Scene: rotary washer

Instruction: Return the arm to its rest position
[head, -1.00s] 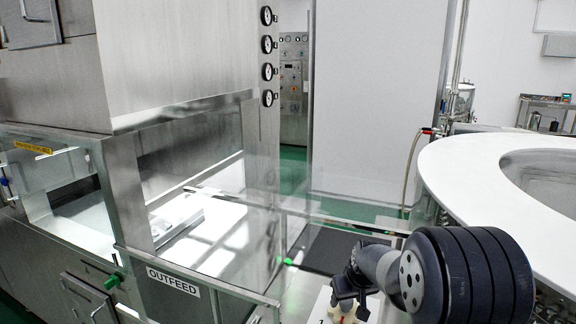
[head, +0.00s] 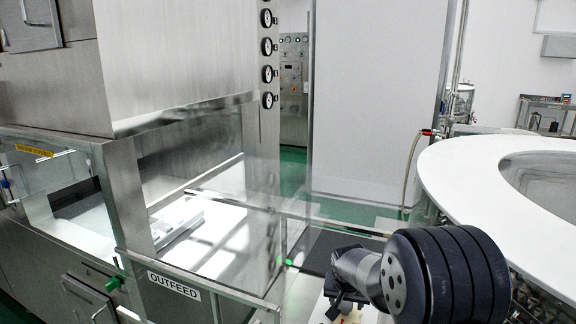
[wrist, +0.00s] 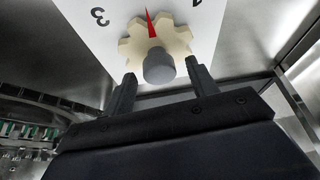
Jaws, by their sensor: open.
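My gripper (wrist: 160,80) is open in the wrist view, its two dark fingers apart. Between and beyond the fingertips is a cream, gear-shaped knob (wrist: 178,38) with a grey round cap and a red pointer. The knob sits on a white plate (wrist: 100,40) marked with numerals, one of them a 3. I cannot tell whether a finger touches the knob. In the head view my dark arm is at the lower right, and it hides most of the knob and the plate.
A steel washer with an OUTFEED label (head: 174,285) and clear panels stands left of my arm. A white round table (head: 455,180) curves close on the right. A tall white panel (head: 375,100) stands behind. Green floor shows between them.

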